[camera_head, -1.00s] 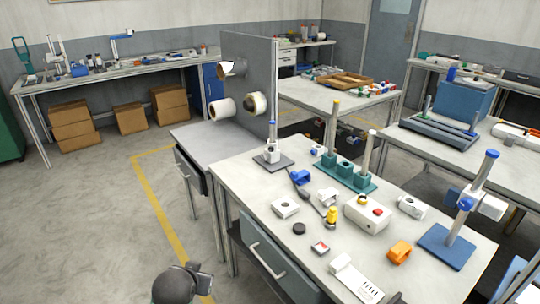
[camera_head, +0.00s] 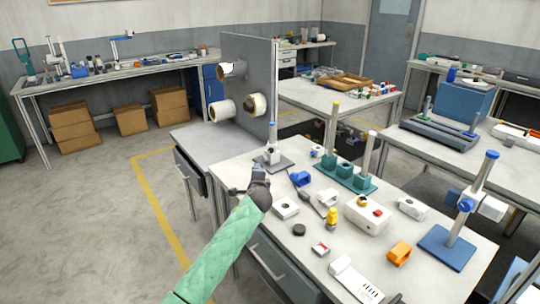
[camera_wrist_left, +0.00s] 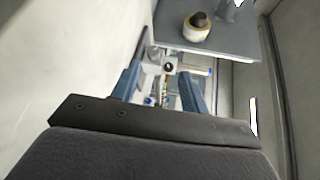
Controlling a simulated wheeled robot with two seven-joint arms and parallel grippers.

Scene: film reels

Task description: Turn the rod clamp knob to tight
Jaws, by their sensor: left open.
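A thin rod with a blue tip stands upright on a grey base plate (camera_head: 283,166), with a white clamp block (camera_head: 271,154) low on it. A second stand at the right has a blue base (camera_head: 447,248), a thick post and a white clamp body (camera_head: 490,207) with blue parts (camera_head: 466,203). My left gripper (camera_head: 256,174) is just in front of the grey-base stand, at the table's left edge. Knob markings are too small to read.
An upright grey panel (camera_head: 247,75) with reels on pegs stands behind the grey-base stand.

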